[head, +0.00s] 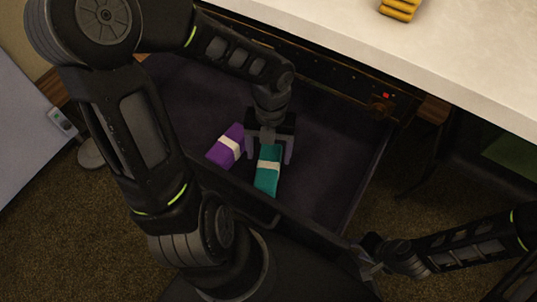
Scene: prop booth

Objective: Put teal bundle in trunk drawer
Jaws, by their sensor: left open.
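The teal bundle (266,181), with a pale band around it, lies inside the open trunk drawer (335,185), near the drawer's front wall. My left gripper (268,160) is over the drawer, pointing down, with its two fingers apart on either side of the bundle's far end. I see a gap beside the fingers, and the gripper body hides the bundle's far tip. My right gripper (368,258) is outside the drawer, past its front right corner; its fingers are too small and dark to read.
A purple bundle (226,147) with a pale band lies in the drawer just left of the teal one. A white tabletop (440,50) with a yellow bundle (399,9) is above and behind the drawer. The drawer's right part is clear.

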